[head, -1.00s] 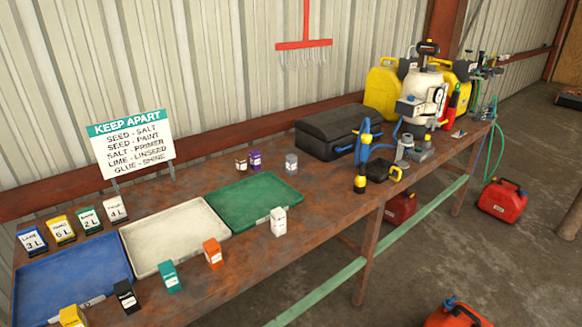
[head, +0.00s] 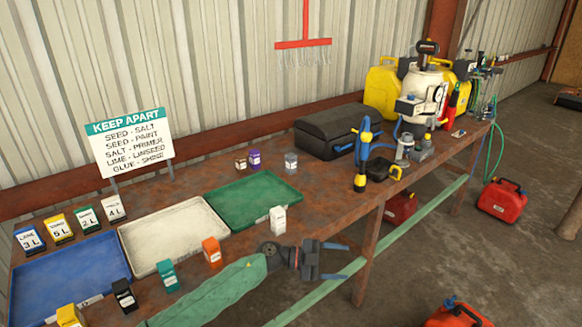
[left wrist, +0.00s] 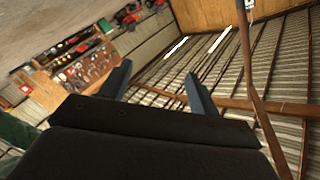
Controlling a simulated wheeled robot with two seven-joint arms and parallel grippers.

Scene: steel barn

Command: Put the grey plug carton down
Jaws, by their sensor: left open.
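A small grey carton (head: 290,162), which looks like the plug carton, stands upright on the bench behind the green tray's right end, near the black toolbox. Its label is too small to read. My left gripper (head: 338,261) is at the bench's front edge, pointing right, well apart from the grey carton. Its blue fingers are open with nothing between them. They also show spread and empty in the left wrist view (left wrist: 158,88). My right gripper is not in view.
The bench bears a green tray (head: 216,215), a white tray (head: 160,262) and a blue tray (head: 70,270). A white carton (head: 278,220) and an orange carton (head: 212,252) stand near the front edge. The sign (head: 130,143) reads "KEEP APART". A black toolbox (head: 325,133) stands right of the grey carton.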

